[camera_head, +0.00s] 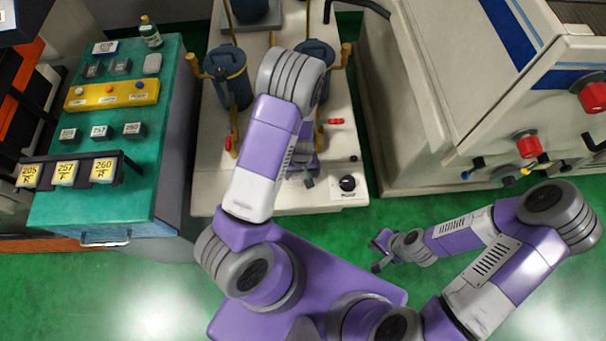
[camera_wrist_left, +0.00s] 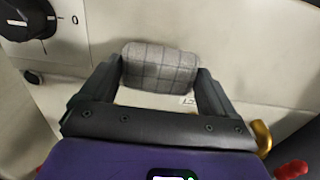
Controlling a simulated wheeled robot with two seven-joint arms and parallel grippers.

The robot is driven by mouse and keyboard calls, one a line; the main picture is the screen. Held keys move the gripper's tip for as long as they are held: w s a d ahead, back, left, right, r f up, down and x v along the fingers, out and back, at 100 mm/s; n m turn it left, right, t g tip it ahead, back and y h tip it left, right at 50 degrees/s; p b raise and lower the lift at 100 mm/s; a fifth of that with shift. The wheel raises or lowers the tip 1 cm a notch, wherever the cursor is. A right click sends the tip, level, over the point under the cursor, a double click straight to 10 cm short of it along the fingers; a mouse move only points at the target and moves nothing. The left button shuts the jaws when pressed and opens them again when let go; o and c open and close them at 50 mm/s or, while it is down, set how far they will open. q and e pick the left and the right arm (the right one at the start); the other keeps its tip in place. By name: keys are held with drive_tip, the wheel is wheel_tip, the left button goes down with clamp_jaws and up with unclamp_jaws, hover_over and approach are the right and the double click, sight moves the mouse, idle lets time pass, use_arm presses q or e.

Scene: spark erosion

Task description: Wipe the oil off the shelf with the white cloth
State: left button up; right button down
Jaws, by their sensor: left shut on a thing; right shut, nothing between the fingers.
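My left gripper (camera_wrist_left: 160,82) is shut on a rolled pale grey checked cloth (camera_wrist_left: 161,68), seen between its fingers in the left wrist view. In the head view my left gripper (camera_head: 307,178) is over the front part of a cream-white shelf (camera_head: 270,198), mostly hidden by my arm. The same pale surface (camera_wrist_left: 240,85) lies behind the cloth in the wrist view; I cannot tell if the cloth touches it. I can make out no oil patch. My right gripper (camera_head: 380,250) is shut and empty above the green floor.
Blue canisters (camera_head: 228,78) with brass pipes and red-handled valves stand on the shelf. A black knob (camera_head: 347,183) is at its front right. A green cabinet (camera_head: 95,200) with labelled blocks and a bottle (camera_head: 150,32) is left. A large cream machine (camera_head: 440,110) is right.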

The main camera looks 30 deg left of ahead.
use_arm(q)
drive_tip(key=shift+s+r+p, duration=0.25)
drive_tip(key=shift+r+p, duration=0.4)
drive_tip(key=shift+r, duration=0.6)
drive_tip(key=shift+w+r+p, duration=0.1)
drive_tip(key=shift+r+p, duration=0.55)
drive_tip(key=shift+p, duration=0.05)
drive_tip(key=shift+r+p, duration=1.05)
drive_tip(key=shift+r, duration=0.25)
